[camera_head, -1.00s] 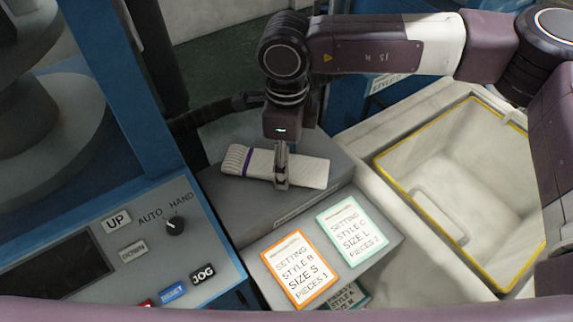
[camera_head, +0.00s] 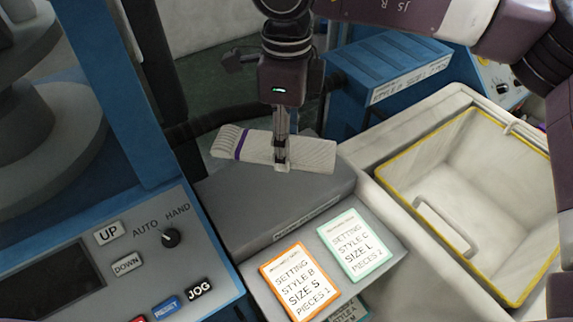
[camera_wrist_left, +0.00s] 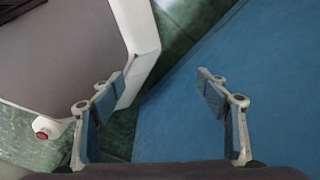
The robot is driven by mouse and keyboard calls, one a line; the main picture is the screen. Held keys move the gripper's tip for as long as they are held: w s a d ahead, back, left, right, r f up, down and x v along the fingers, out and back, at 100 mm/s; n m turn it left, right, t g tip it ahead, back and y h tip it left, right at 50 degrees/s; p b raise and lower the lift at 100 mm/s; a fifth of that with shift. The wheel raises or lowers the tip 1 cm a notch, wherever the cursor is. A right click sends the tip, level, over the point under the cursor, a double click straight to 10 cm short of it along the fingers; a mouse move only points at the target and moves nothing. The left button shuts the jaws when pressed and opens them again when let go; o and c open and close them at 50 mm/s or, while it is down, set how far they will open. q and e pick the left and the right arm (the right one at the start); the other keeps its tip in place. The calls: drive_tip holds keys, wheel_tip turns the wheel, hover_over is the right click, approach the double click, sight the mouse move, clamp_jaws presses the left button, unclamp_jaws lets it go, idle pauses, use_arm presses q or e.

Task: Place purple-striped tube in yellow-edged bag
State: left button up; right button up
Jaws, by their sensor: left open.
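The purple-striped tube (camera_head: 250,146) is a white ribbed knit piece with a purple band near its left end. My right gripper (camera_head: 282,167), on the arm coming in from the right, points down and is shut around the tube's middle. The tube is held roughly level, above the back of the grey stand. The yellow-edged bag (camera_head: 480,203) is at the right, a pale open bag with a yellow rim and a handle loop; its visible inside looks empty. My left gripper (camera_wrist_left: 160,80) shows only in the left wrist view, open and empty.
The grey stand (camera_head: 235,210) carries an orange-edged card (camera_head: 299,281) and a green-edged card (camera_head: 356,244). A blue machine panel with buttons (camera_head: 130,265) stands at the left. A blue box (camera_head: 390,68) is behind, near the bag.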

wheel_tip(320, 180, up, 11)
drive_tip(key=b, duration=0.1)
drive_tip(key=shift+r, duration=0.15)
